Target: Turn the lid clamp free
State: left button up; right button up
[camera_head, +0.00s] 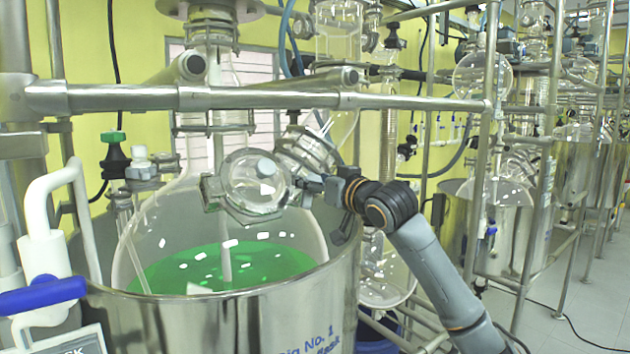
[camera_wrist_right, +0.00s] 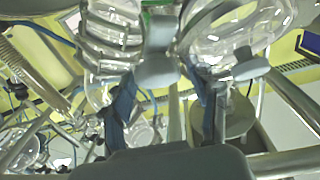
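The lid clamp (camera_head: 211,192) is a grey metal band around the round glass lid (camera_head: 255,180) on the front port of the glass vessel. The vessel sits in a steel bath and holds green liquid (camera_head: 215,268). My right gripper (camera_head: 308,187) reaches in from the right, its fingers at the clamp's right side; contact is unclear there. In the right wrist view its two dark blue fingers (camera_wrist_right: 166,98) stand apart. Grey clamp-like metal parts (camera_wrist_right: 157,68) show just beyond and between them, not visibly gripped. My left gripper is out of view.
A steel rail (camera_head: 270,99) crosses above the lid. The steel bath's rim (camera_head: 335,268) lies below my right gripper. A white pipe with a blue lever (camera_head: 42,296) stands at the left. Upright poles and more reactors fill the right; open floor (camera_head: 565,325) shows there.

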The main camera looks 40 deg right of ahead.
jog(key=c, duration=0.8)
jog(key=shift+f+n+y, duration=0.1)
jog(key=shift+n+y, duration=0.2)
jog(key=shift+n, duration=0.2)
jog(key=shift+n+y, duration=0.5)
jog(key=shift+n, duration=0.2)
jog(key=o, duration=1.1)
jog(key=shift+o, duration=0.2)
jog(key=s, duration=1.2)
jog(key=shift+a, duration=0.45)
